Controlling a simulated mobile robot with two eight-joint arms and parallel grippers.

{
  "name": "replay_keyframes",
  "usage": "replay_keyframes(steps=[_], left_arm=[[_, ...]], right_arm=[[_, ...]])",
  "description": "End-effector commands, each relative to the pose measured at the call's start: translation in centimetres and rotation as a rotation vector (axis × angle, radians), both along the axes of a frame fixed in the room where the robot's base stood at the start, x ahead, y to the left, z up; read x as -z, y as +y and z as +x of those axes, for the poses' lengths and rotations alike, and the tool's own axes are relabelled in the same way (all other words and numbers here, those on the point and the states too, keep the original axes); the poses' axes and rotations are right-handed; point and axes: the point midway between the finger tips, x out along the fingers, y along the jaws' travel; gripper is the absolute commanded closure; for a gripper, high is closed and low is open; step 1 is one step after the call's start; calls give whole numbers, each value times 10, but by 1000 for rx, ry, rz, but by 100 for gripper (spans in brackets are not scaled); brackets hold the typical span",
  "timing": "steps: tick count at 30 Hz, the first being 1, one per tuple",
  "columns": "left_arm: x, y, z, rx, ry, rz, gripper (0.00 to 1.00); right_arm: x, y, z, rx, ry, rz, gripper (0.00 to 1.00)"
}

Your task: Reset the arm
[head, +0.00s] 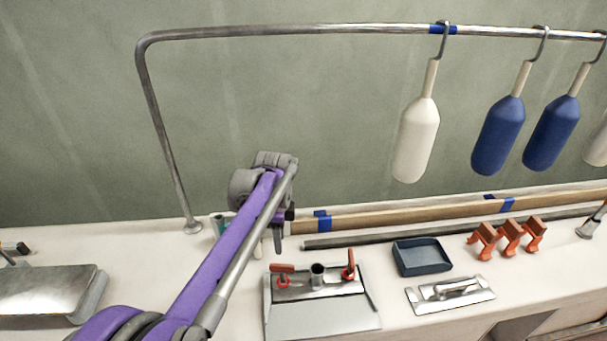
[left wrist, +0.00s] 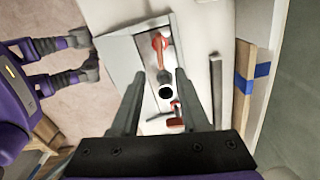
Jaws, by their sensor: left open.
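My left arm reaches in from the lower left of the head view and ends above the white counter. My left gripper (head: 278,240) is mostly hidden behind the arm there, with a dark finger pointing down. In the left wrist view my left gripper (left wrist: 158,78) is open, its two dark fingers apart with nothing held. Beyond and between them is a metal plate with red-handled valves (left wrist: 165,92), apart from the fingers as far as I can tell. The same plate (head: 320,312) lies on the counter in the head view. My right gripper is in neither view.
White and blue fenders (head: 417,140) hang from a metal rail (head: 290,30) at the back. A dark tray (head: 422,257), a metal cleat plate (head: 450,294) and orange clamps (head: 510,237) are on the right. A metal box (head: 45,292) is on the left. A wooden strip (head: 400,215) runs behind.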

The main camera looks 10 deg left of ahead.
Motion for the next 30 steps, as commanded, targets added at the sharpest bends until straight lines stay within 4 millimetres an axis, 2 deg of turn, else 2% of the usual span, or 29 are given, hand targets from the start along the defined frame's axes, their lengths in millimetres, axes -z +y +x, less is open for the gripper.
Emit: replay_keyframes(steps=[5, 8, 12, 16, 20, 24, 27, 30], left_arm=[[-5, 1, -8, -46, -15, -1, 55], [-16, 4, -28, -155, -51, -6, 55], [-30, 9, -73, -399, -127, -30, 55], [-34, 14, -120, -641, -199, -72, 55], [-28, 18, -166, -881, -266, -132, 55], [-13, 20, -213, -1123, -325, -213, 55], [0, 22, -238, -1261, -354, -268, 55], [11, 23, -254, -1360, -373, -312, 55]], right_arm=[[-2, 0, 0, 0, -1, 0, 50], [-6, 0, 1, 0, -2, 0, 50], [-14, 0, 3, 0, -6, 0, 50], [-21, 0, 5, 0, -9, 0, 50], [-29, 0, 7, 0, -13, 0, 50], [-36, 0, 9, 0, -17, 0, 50], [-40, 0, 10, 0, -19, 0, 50], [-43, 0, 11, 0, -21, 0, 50]])
